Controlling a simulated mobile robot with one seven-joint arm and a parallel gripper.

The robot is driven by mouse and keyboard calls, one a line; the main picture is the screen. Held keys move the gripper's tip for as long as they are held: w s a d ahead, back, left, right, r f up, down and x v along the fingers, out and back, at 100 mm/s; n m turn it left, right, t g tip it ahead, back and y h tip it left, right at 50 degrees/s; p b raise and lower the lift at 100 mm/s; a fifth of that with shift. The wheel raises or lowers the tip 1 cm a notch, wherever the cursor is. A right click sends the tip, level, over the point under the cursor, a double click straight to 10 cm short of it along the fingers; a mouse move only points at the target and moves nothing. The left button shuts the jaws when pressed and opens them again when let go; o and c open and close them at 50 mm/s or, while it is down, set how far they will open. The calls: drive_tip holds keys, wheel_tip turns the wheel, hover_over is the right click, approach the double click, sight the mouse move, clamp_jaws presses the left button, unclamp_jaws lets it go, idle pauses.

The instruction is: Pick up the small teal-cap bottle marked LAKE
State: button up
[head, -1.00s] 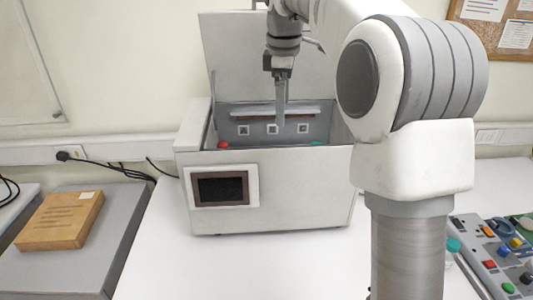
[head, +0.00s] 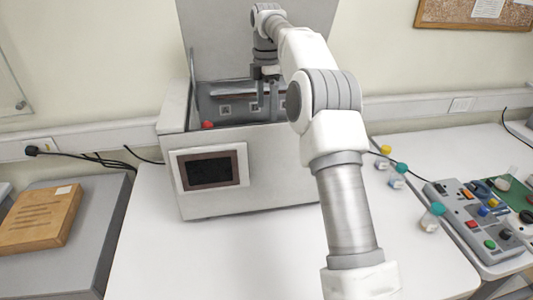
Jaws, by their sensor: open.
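Two bottles with teal caps stand on the white table to the right of my arm. The farther, smaller-looking teal-cap bottle (head: 397,182) is beside a yellow-cap bottle (head: 382,164). The nearer teal-cap bottle (head: 429,224) looks larger and stands closer to the control panel. No marking on any of them is legible, so I cannot tell which says LAKE. My gripper (head: 268,108) points down with its fingers apart, over the inside of the open grey-white box machine (head: 270,165), well left of the bottles. No held object is visible.
The machine's raised lid (head: 215,40) stands behind my gripper, and a red item (head: 207,125) sits inside it. A control panel with buttons (head: 475,225) is at the right. The front table area is clear.

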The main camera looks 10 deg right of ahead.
wheel_tip(320, 180, down, 13)
drive_tip(key=shift+w+f, duration=0.1)
drive_tip(key=shift+f, duration=0.1)
clamp_jaws()
idle(0.7)
